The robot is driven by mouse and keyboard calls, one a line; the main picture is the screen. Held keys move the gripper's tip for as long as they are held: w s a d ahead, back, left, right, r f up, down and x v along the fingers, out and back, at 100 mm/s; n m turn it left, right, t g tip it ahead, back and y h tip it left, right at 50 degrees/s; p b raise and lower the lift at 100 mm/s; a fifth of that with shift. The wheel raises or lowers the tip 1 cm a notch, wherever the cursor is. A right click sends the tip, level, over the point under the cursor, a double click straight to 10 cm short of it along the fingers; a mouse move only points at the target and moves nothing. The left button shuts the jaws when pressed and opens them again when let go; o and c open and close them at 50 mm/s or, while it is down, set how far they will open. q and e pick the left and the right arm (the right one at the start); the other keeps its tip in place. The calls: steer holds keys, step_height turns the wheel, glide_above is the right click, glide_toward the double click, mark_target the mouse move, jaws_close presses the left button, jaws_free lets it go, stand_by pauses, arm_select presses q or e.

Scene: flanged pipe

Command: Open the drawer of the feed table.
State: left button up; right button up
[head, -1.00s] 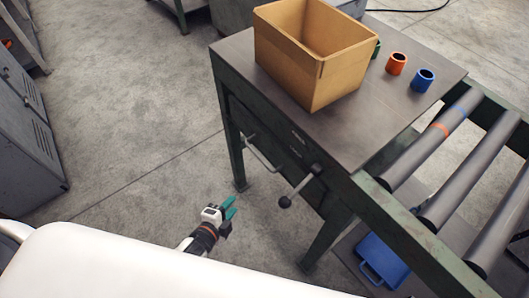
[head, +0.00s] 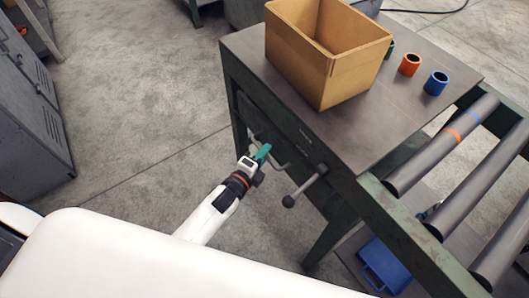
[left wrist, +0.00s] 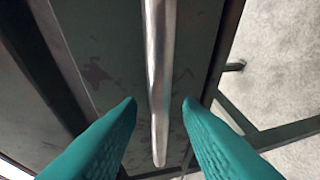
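The dark green feed table (head: 345,128) stands at the upper right in the head view. Its drawer front (head: 283,122), on the near left side, looks shut. A metal bar handle (head: 285,164) sticks out below, partly hidden by my gripper. In the left wrist view the handle (left wrist: 160,70) runs upright between the fingertips, in front of the dark panel. My left gripper (head: 264,153) is open at the handle; its teal fingers (left wrist: 160,105) lie on either side of the bar, with gaps showing. My right gripper is not in view.
A lever with a black knob (head: 288,201) juts out right of the handle. A cardboard box (head: 325,60) and orange (head: 410,64) and blue (head: 436,83) rings stand on the table. Floor at left is clear.

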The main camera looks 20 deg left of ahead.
arm_select(q)
steer(key=shift+w+d+f, duration=0.1)
steer(key=shift+w+d, duration=0.05)
steer(key=shift+w, duration=0.35)
steer(key=c, duration=0.6)
jaws_close()
